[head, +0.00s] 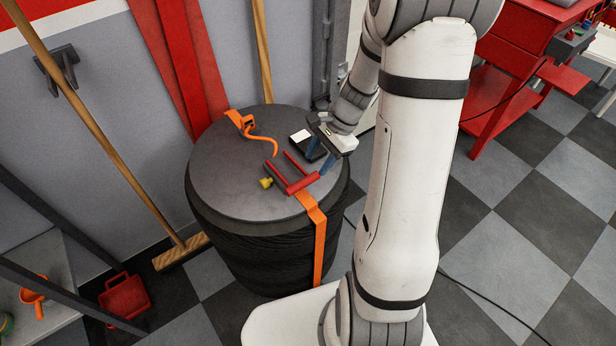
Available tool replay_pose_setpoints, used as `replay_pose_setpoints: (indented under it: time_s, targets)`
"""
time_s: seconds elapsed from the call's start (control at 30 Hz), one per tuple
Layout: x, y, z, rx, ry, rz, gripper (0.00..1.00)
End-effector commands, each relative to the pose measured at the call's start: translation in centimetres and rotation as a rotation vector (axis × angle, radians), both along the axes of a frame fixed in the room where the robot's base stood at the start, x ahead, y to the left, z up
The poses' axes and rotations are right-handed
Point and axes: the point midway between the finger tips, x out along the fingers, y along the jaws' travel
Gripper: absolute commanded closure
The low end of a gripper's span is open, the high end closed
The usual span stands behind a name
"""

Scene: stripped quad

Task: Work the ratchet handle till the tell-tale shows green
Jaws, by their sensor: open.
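The red ratchet handle (302,184), a U-shape with a thick crossbar, lies on the dark round lid (215,185) of a stack of black tyres. An orange strap (318,235) runs from beside it down the front of the stack. A small yellow knob (266,183) sits at its left end. My gripper (320,158), with blue fingers apart, is open just above and right of the handle's far side; I cannot tell if it touches. A small black box with a white face (301,137) lies behind the handle; I see no green on it.
An orange hook (240,122) with a curved strap lies on the lid's far left. Brooms (110,135) lean on the wall. A red workbench (510,60) stands at upper right. Checkered floor is mostly clear at right.

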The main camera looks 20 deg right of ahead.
Motion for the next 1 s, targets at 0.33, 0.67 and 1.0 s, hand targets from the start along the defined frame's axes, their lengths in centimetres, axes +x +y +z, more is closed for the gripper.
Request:
replay_pose_setpoints:
  time_s: [0.33,0.67,1.0]
  targets:
    - [-0.1,2.3,-5.1,0.000,0.003,0.008,0.57]
    - [0.0,2.9,-6.4,-0.002,0.000,0.009,0.57]
    - [0.0,2.9,-6.3,-0.002,-0.001,0.010,0.74]
